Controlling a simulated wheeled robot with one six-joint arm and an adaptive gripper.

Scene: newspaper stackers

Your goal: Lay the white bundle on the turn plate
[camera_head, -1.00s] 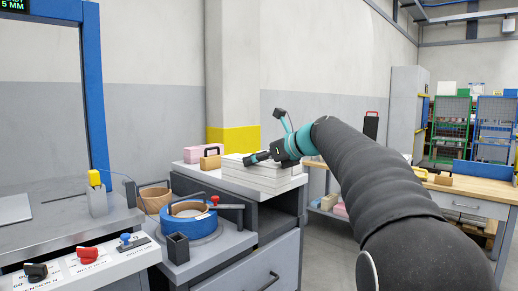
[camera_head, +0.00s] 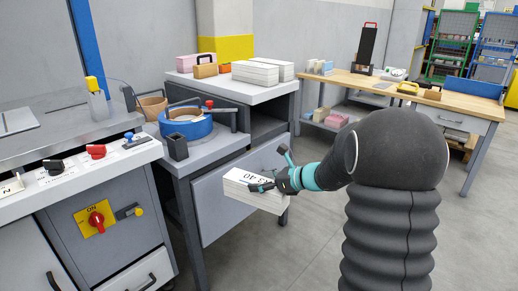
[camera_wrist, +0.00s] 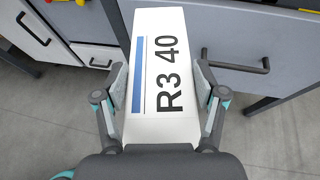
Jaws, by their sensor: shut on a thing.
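My gripper (camera_head: 264,187) is shut on the white bundle (camera_head: 243,192), a thick stack of paper held in the air in front of the grey cabinet. In the wrist view the bundle (camera_wrist: 162,40) lies lengthwise between the two fingers of my gripper (camera_wrist: 160,82). Its top reads "R3 40" beside a blue stripe. I cannot tell for sure which thing is the turn plate. A round blue-rimmed unit (camera_head: 203,128) with a lever sits on the low grey stand at the left, apart from the bundle.
A control cabinet with a red switch (camera_head: 96,219) stands at the left. A wooden bench (camera_head: 345,80) is at the back right. The floor between is clear.

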